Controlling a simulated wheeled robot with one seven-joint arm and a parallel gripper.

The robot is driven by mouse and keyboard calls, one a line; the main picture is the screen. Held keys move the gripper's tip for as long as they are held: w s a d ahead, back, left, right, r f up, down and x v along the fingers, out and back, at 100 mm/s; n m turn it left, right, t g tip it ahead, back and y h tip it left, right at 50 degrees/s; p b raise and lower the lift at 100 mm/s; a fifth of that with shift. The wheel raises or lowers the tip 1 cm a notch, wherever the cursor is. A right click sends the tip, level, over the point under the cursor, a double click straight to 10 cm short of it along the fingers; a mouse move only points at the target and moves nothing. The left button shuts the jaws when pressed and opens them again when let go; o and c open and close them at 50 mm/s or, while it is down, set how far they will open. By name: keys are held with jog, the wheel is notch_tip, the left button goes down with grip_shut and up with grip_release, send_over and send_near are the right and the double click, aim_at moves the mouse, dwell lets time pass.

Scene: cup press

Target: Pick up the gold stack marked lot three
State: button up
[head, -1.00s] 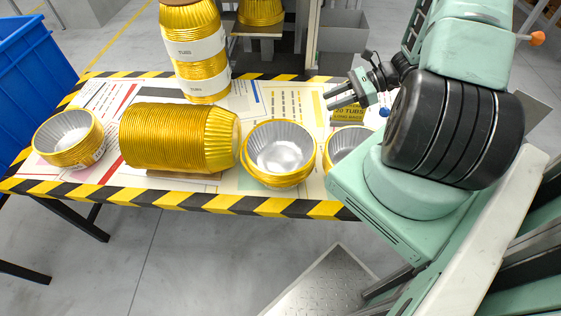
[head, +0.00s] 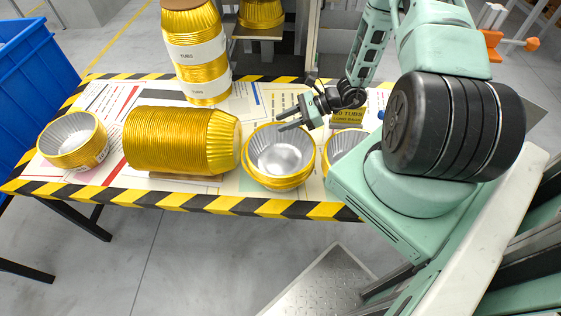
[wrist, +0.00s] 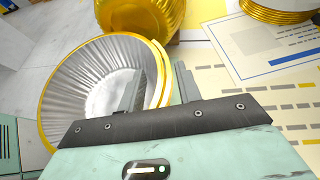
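I cannot read a lot three mark on any gold stack. A short gold stack of silver-lined tubs (head: 280,184) stands open side up at the table's front middle; it also shows in the wrist view (wrist: 62,82). My gripper (head: 279,122) is open and empty at this stack's far right rim. In the wrist view my gripper (wrist: 158,82) has one finger over the tub's inside and one outside, with the rim between them. I cannot tell how far above the rim they are. Another short stack (head: 345,143) is at the right, partly hidden by my arm.
A long gold stack (head: 175,138) lies on its side left of the middle stack. A tall banded stack (head: 196,50) stands behind it. A short stack (head: 72,141) with a label is at the far left. The table edge (head: 200,203) is striped. A yellow sign (head: 347,116) stands at the right.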

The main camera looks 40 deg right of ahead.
jog(key=shift+x, duration=0.8)
grip_shut()
